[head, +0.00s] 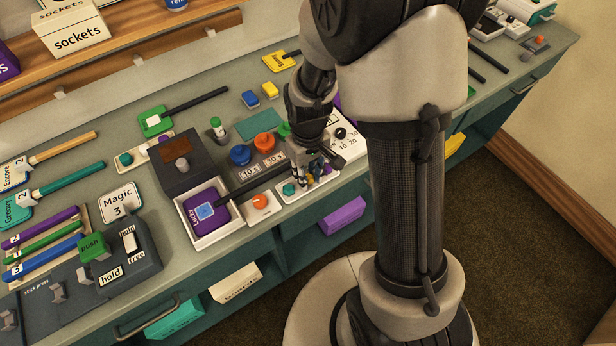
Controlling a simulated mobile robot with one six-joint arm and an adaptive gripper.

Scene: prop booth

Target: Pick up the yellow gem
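A small white tray (291,200) lies near the front edge of the counter, under my gripper. A teal gem (289,188) sits at its left end. A small patch of yellow shows between and below my fingers and may be the yellow gem (310,184); it is mostly hidden. My gripper (314,175) points down over the tray, with its fingers low around that spot. The fingers are too small and too overlapped to tell whether they are open or shut on anything.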

